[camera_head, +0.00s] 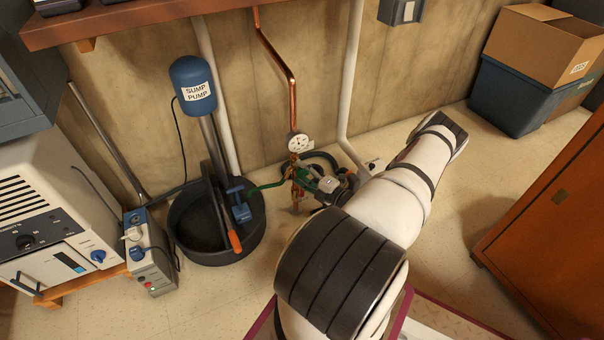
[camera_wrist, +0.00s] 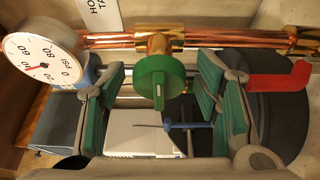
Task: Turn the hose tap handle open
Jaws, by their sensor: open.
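The hose tap handle is a round green knob (camera_wrist: 160,80) with a raised bar, on a brass valve body (camera_wrist: 156,43) on a copper pipe. In the wrist view the bar lies vertically in the picture. My gripper (camera_wrist: 162,92) is open, with one green-padded finger on each side of the knob. Gaps show between the pads and the knob, so it is not gripped. In the head view my gripper (camera_head: 305,180) is at the pipe below the gauge, and the knob cannot be made out clearly there. A white label (camera_wrist: 98,14) is partly cut off.
A pressure gauge (camera_head: 298,143) is on the pipe close to my gripper. A red lever-like part (camera_wrist: 280,82) is right of my fingers in the wrist view. A sump pump (camera_head: 193,85) stands in a black basin (camera_head: 190,252) to the left. A wooden cabinet (camera_head: 550,235) is at right.

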